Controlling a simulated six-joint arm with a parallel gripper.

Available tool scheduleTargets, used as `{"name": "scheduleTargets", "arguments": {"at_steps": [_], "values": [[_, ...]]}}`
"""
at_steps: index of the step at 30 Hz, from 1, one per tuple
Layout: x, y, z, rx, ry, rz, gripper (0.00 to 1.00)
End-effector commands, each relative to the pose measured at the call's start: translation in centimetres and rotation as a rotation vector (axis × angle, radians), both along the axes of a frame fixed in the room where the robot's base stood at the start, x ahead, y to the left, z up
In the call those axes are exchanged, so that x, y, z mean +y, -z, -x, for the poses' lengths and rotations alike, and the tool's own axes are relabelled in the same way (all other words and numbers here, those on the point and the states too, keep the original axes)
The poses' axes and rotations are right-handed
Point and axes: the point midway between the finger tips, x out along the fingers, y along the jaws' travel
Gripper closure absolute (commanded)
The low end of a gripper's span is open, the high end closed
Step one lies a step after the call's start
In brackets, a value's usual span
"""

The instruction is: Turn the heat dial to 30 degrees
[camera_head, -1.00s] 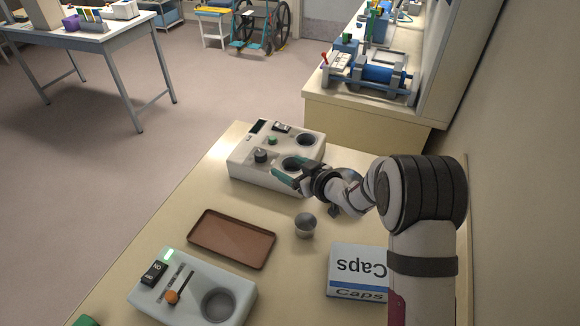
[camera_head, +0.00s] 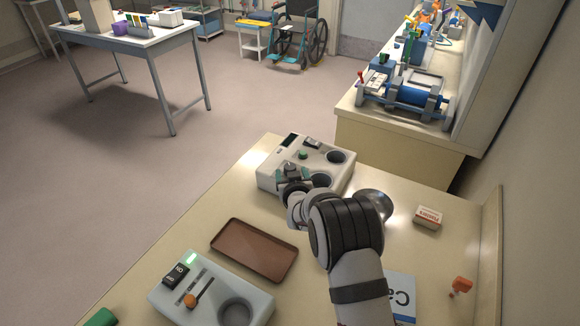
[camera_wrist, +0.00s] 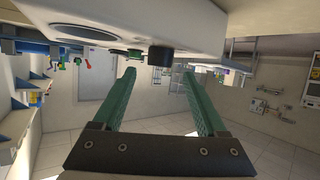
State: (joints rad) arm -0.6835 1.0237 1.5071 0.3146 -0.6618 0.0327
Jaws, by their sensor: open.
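My gripper (camera_head: 291,172) is open, with teal fingers, over the dial's side of the unit. It covers the dial in the head view. I cannot tell whether the fingers touch the dial, and its setting is not readable.
A brown tray (camera_head: 255,249) lies in front of the unit. A second device (camera_head: 208,295) with an orange-knobbed lever is at the near left. A metal cup (camera_head: 374,205), a small box (camera_head: 428,217) and an orange item (camera_head: 461,285) are to the right of my arm.

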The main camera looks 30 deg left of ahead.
Motion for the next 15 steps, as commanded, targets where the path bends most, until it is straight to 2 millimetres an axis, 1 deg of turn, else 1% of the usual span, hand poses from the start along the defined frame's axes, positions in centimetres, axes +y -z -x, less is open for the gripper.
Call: {"name": "scheduleTargets", "arguments": {"at_steps": [1, 3, 6, 10, 15], "values": [[0.6, 0.6, -1.0, -0.001, 0.0, 0.0, 0.25], [1.4, 1.2, -2.1, 0.001, 0.0, 0.0, 0.25], [2.2, 1.7, -3.3, 0.0, 0.001, 0.0, 0.25], [2.8, 2.1, -4.1, 0.001, 0.0, -0.001, 0.25], [3.0, 2.2, -4.4, 0.0, 0.0, 0.0, 0.25]]}}
